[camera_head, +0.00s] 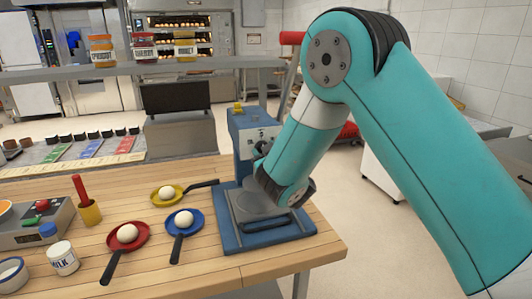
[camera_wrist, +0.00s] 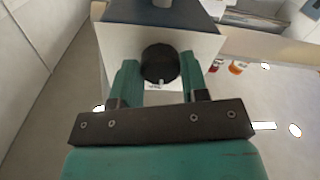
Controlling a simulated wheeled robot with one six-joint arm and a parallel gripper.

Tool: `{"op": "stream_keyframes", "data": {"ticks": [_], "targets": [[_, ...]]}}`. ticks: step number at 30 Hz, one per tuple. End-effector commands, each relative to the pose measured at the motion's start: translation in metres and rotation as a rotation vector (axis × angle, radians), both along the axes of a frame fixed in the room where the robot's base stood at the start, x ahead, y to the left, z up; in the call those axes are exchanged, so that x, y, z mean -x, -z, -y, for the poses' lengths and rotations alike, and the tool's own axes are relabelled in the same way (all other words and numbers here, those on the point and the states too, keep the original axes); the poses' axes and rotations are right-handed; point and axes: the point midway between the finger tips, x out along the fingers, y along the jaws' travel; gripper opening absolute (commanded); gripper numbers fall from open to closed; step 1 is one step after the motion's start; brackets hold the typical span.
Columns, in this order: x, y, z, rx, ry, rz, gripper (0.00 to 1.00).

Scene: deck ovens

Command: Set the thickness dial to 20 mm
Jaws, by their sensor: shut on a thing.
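The thickness dial (camera_wrist: 160,64) is a round black knob with a small pale mark at its lower edge, on the pale face of the machine in the wrist view. My gripper (camera_wrist: 160,78) has its two teal fingers on either side of the knob and is shut on it. In the head view the blue machine (camera_head: 252,128) stands on a blue base at the right end of the wooden table. My arm hides the dial and most of my gripper there. No dial numbers can be read.
Yellow (camera_head: 155,197), red (camera_head: 140,232) and blue (camera_head: 197,222) pans, each with a white ball, lie left of the machine on the wooden table (camera_head: 215,270). A shelf (camera_head: 60,75) with jars runs behind. Open floor lies to the right.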

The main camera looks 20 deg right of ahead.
Motion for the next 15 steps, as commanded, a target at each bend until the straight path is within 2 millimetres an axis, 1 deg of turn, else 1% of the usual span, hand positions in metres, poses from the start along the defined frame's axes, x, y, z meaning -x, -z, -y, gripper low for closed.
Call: {"op": "stream_keyframes", "data": {"ticks": [15], "targets": [[0.0, -0.0022, 0.0002, 0.474, -0.001, 0.001, 0.17]]}}
